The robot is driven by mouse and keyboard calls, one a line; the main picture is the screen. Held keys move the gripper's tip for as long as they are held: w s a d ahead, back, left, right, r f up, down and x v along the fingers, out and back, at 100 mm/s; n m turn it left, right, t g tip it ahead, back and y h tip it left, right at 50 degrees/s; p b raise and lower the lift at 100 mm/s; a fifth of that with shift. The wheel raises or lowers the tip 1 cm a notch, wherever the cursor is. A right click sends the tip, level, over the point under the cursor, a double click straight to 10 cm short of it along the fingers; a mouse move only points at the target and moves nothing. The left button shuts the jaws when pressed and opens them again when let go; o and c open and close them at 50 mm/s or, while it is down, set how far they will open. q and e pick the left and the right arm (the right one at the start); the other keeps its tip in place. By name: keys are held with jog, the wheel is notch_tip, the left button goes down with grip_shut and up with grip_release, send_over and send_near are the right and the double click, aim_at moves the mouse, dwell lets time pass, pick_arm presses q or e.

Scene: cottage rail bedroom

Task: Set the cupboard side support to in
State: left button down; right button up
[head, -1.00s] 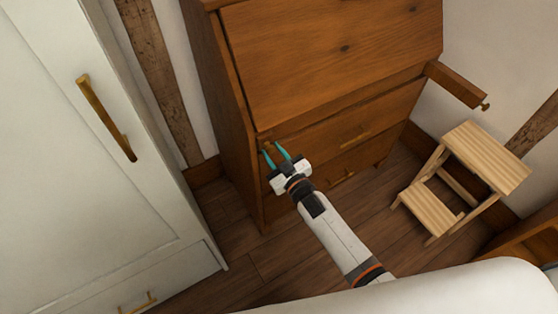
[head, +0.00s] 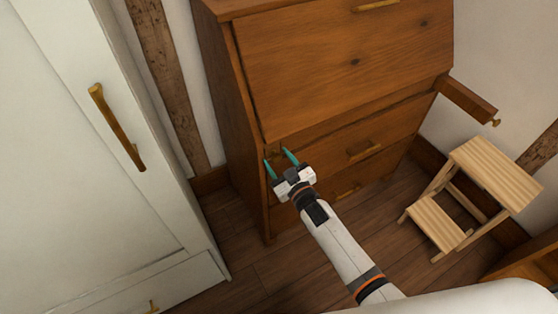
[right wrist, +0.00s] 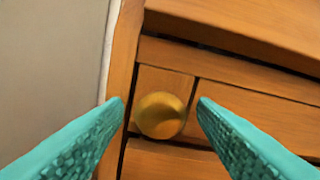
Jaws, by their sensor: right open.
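The wooden cupboard (head: 340,60) stands ahead with its slanted front closed. At its left front edge is a small side support with a round brass knob (right wrist: 160,115); its end looks about level with the front beside it. My right gripper (head: 276,157) is open at this knob. In the right wrist view its teal fingertips (right wrist: 160,102) stand left and right of the knob, with a gap on each side. A second side support (head: 467,98), at the cupboard's right, sticks far out and has a small knob on its end. My left gripper is not in view.
A white wardrobe (head: 70,150) with a brass handle stands close on the left. A wooden step stool (head: 465,195) stands on the right below the extended support. A white surface fills the bottom right. Dark floorboards are bare between wardrobe and stool.

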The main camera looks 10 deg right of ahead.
jog(key=v, duration=1.2)
jog(key=shift+p, duration=0.35)
jog(key=shift+f, duration=0.1)
jog(key=s+d+f+m+g+h+p, duration=0.1)
jog(key=s+d+f+g, duration=0.15)
jog(key=s+f, duration=0.4)
jog(key=s+d+f+m+g+h+p, duration=0.1)
jog(key=s+d+f+g+h+p, duration=0.15)
jog(key=f, duration=0.75)
jog(key=s+d+f+m+g+h, duration=0.1)
jog(key=s+f+g, duration=0.2)
jog(key=s+f, duration=0.4)
jog(key=s+d+f+g+p, duration=0.1)
jog(key=s+f+g, duration=0.1)
jog(key=s, duration=0.5)
jog(key=s+d+f+g+h, duration=0.1)
jog(key=s+d+f+g, duration=0.1)
jog(key=s, duration=0.6)
jog(key=s+d+f+m+g+p, duration=0.1)
jog(key=s+f+g, duration=0.3)
jog(key=s+f, duration=0.2)
jog(key=shift+s+d+h+p, duration=0.3)
jog(key=shift+s+d+h, duration=0.05)
jog(key=shift+s, duration=0.4)
jog(key=shift+c, duration=0.5)
